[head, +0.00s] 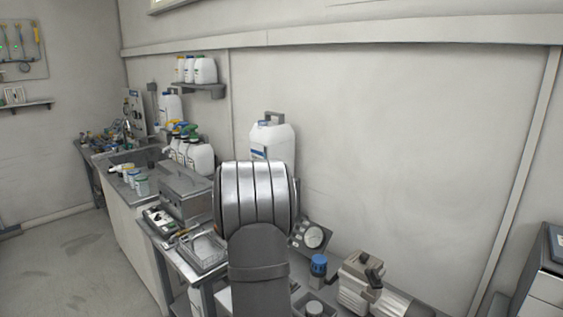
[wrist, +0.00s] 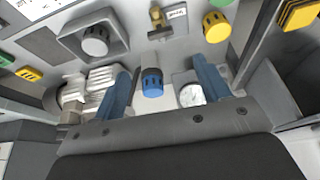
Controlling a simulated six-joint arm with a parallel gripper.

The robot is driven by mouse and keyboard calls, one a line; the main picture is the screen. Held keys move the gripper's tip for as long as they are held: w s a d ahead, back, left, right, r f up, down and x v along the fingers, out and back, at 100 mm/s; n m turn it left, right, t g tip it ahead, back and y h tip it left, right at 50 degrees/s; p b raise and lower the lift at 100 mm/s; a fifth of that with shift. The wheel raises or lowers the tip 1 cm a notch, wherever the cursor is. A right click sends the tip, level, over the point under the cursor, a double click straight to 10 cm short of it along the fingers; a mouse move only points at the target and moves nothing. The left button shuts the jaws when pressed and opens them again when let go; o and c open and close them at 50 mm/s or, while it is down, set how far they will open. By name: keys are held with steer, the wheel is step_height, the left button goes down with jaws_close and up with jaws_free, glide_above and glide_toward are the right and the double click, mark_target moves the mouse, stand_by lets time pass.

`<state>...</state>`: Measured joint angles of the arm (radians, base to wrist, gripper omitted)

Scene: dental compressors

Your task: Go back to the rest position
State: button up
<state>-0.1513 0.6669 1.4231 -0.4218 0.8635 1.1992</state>
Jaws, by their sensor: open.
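My gripper (wrist: 163,68) shows in the wrist view as two blue fingers set wide apart, open with nothing held. A blue ribbed knob or cap (wrist: 152,83) appears between the fingers, apart from both. A round white-faced gauge (wrist: 191,95) is beside the right finger. In the head view my arm stands in the middle and hides the gripper.
A grey and beige pump or motor unit (head: 361,283) stands at the lower right. A clear tray (head: 203,251) and grey metal box (head: 186,193) are left of the arm. A large white canister (head: 272,139) stands behind it. Yellow and green knobs (wrist: 216,27) line the wrist view's top.

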steer(key=x, duration=1.3)
steer(key=shift+w+d+f, duration=0.1)
steer(key=shift+w+f, duration=0.05)
steer(key=shift+f, duration=0.05)
steer(key=shift+r+n+t, duration=0.2)
steer(key=shift+n+t, duration=0.1)
steer(key=shift+n, duration=0.4)
steer(key=shift+d+n+t+y, duration=0.15)
steer(key=shift+n+y, duration=0.4)
steer(key=shift+n, duration=0.75)
steer(key=shift+d+n+t+y, duration=0.15)
steer(key=shift+n+y, duration=0.4)
steer(key=shift+n, duration=0.75)
steer(key=shift+d+n+y, duration=0.1)
steer(key=shift+n+y, duration=0.6)
steer(key=shift+n, duration=1)
steer(key=shift+d+n+y, duration=0.1)
steer(key=shift+n+y, duration=0.6)
steer(key=shift+n, duration=1.2)
steer(key=shift+o, duration=0.2)
